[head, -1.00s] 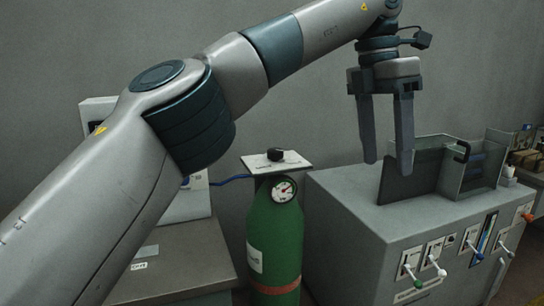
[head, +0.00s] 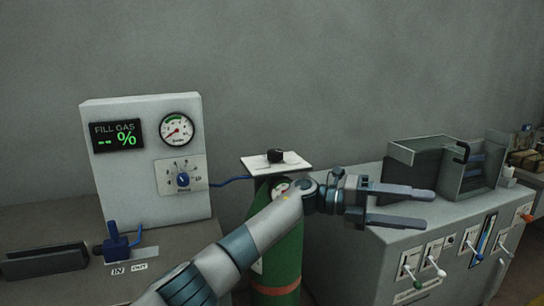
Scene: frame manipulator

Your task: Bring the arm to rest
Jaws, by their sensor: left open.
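My left arm (head: 255,232) comes in from the bottom and reaches up and right across the green gas cylinder (head: 284,262). My left gripper (head: 430,207) is open and empty. Its two fingers point right, in front of the grey cabinet (head: 350,262) and its top as seen from the head. I cannot tell whether the fingers touch the cabinet. My right gripper does not show.
A fill gas panel (head: 150,175) with a display and gauge stands at left on a bench. A blue valve (head: 118,244) sits before it. An open metal box (head: 470,178) stands on the cabinet, which has several levers in front.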

